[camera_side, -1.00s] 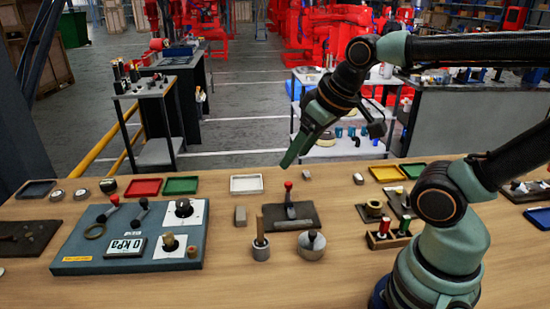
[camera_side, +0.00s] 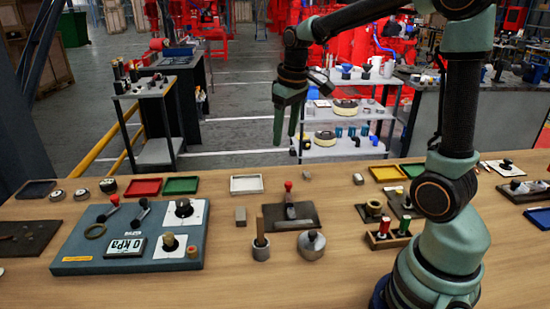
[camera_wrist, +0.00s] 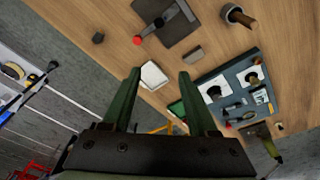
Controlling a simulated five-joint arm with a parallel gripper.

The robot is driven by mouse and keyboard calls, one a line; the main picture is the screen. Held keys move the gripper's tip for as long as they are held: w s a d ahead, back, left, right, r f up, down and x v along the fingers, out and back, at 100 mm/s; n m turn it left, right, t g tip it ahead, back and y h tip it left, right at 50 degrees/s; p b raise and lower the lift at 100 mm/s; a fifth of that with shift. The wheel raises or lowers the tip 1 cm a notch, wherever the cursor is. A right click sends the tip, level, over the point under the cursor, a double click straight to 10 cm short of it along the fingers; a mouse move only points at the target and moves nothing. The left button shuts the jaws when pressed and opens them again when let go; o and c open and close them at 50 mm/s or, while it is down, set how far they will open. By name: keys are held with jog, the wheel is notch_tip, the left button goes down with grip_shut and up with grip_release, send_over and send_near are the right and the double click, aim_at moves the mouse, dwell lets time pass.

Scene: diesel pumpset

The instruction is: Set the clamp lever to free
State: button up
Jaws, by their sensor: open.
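A lever with a red knob (camera_side: 288,187) stands on a dark plate (camera_side: 308,222) in the middle of the bench; no label on it can be read. In the wrist view its red knob (camera_wrist: 137,40) and dark plate (camera_wrist: 184,33) are at the top. A blue-grey panel (camera_side: 75,246) to the left carries another red-knobbed lever (camera_side: 114,203) and a dark-knobbed lever (camera_side: 143,207). My gripper (camera_side: 286,138) is raised above and behind the red-knobbed lever on the plate, fingers pointing down. It is open, empty and touches nothing, and its fingers (camera_wrist: 160,75) show apart in the wrist view.
A pot with a wooden handle (camera_side: 261,241) and a round grey weight-like piece (camera_side: 311,244) stand just in front of the plate. A grey block (camera_side: 240,216) is left of it, a white tray (camera_side: 246,184) behind. Small holders and trays lie to the right.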

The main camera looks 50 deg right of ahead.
jog(key=g, duration=0.2)
send_over(289, 183)
notch_tip(289, 183, down, 6)
notch_tip(289, 183, down, 12)
jog(key=shift+f, duration=0.25)
grip_shut()
dwell(1.3)
